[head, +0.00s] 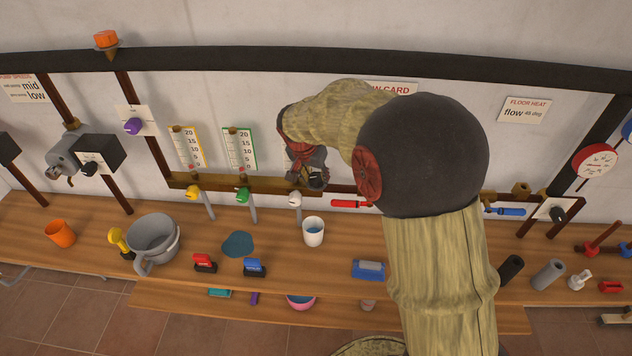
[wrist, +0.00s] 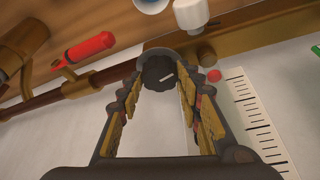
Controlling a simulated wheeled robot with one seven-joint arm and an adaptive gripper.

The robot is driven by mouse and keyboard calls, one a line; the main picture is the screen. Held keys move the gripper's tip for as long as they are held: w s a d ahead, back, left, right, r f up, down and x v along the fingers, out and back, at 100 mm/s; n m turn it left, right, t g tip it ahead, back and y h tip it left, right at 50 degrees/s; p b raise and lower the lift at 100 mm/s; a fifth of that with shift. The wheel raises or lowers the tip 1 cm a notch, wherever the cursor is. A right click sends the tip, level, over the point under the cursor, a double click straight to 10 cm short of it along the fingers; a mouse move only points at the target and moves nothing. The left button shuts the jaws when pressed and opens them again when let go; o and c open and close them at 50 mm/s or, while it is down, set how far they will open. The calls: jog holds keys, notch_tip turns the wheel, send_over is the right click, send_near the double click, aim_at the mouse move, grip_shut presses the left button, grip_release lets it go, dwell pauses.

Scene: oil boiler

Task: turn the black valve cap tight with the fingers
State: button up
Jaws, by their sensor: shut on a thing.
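The black valve cap (wrist: 158,71) shows in the wrist view as a dark round knob with a short white mark on its face. My gripper (wrist: 160,84) has one finger on each side of the cap and is shut on it. In the head view my gripper (head: 312,180) is at the wall pipe, right of the green-framed gauge. There the cap is hidden by the gripper and my arm.
A red-handled lever (head: 350,204) and a white tap (head: 295,200) are close to the gripper. A green-framed gauge (head: 239,148) stands to its left. A white cup (head: 313,231) is on the bench below. My arm covers part of the pipe.

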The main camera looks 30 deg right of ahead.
jog(key=shift+m, duration=0.3)
jog(key=o, duration=1.1)
jog(key=shift+c, duration=0.2)
jog(key=shift+o, duration=0.5)
jog(key=shift+r, duration=0.15)
